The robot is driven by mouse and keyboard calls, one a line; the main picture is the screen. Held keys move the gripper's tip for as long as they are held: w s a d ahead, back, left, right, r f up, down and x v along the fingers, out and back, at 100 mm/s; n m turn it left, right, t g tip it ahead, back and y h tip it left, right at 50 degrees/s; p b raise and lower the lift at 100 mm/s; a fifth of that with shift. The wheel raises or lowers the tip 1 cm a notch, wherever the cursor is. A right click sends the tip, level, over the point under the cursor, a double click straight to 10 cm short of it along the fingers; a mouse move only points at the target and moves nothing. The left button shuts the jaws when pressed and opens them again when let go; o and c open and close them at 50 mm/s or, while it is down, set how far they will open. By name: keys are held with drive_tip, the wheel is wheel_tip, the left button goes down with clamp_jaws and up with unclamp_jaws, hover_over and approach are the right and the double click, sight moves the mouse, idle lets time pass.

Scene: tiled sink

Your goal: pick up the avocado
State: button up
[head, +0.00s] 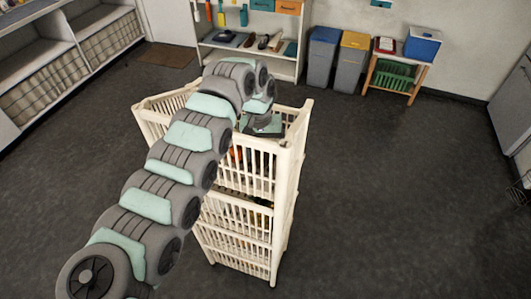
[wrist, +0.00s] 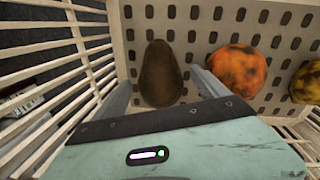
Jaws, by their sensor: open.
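The avocado (wrist: 161,75) is dark brown and lies on the slotted white floor of a basket, upper middle in the wrist view. My gripper (wrist: 164,90) is open, with one grey finger at the avocado's left and the other at its right. Whether either finger touches it I cannot tell. In the head view my gripper (head: 262,126) reaches into the top basket of a cream rolling cart (head: 247,168). The avocado cannot be made out there, behind the arm and basket wall.
In the wrist view an orange mottled fruit (wrist: 237,70) lies right of the avocado, and a yellowish fruit (wrist: 307,82) lies farther right. Slatted basket walls (wrist: 98,55) stand close around my gripper. Two bins (head: 322,58) and a small table (head: 397,72) stand by the back wall.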

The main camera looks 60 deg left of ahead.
drive_tip(key=c, duration=1.6)
